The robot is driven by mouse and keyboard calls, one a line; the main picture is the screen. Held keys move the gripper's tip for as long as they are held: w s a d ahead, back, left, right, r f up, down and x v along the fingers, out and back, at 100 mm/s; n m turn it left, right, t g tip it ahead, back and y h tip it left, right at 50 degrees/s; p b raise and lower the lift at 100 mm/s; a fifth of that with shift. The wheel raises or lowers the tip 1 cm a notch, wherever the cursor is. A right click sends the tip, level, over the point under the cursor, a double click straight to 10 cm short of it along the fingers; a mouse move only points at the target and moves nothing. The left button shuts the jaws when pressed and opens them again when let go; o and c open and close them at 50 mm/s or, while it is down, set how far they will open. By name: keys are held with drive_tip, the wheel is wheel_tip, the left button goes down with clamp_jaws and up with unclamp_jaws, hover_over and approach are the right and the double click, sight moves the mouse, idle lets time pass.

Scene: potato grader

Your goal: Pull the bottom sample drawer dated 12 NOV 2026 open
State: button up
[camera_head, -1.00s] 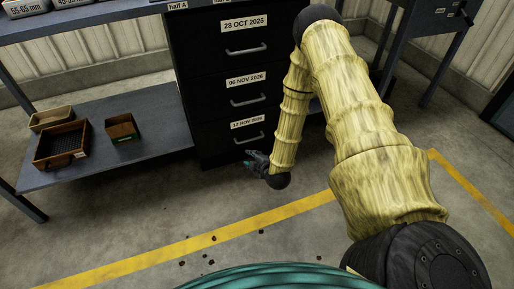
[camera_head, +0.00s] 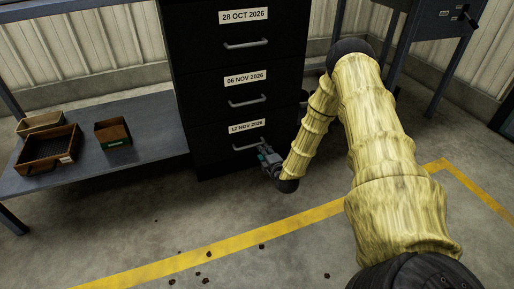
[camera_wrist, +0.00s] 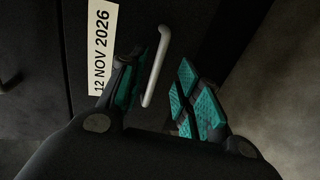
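The bottom drawer (camera_head: 212,158) of the black cabinet bears the label 12 NOV 2026 (camera_head: 247,127) and looks closed. Its grey bar handle (camera_head: 243,147) runs below the label, its right end close to my gripper. My gripper (camera_head: 263,155) is at the right part of this drawer front. In the wrist view my gripper (camera_wrist: 160,92) is open, with its teal pads apart. The handle (camera_wrist: 157,65) reaches in between the pads, with a gap to the right pads; whether it touches the left pad I cannot tell. The label (camera_wrist: 103,45) is to the left.
Above are drawers labelled 06 NOV 2026 (camera_head: 245,78) and 28 OCT 2026 (camera_head: 243,16). A low shelf (camera_head: 160,139) with wooden boxes (camera_head: 113,131) stands to the left. The floor in front is clear apart from small dark clods (camera_head: 209,254) near a yellow line.

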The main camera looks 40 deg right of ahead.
sight(257, 144)
drive_tip(key=shift+b+x, duration=1.7)
drive_tip(key=shift+x, duration=2.45)
clamp_jaws()
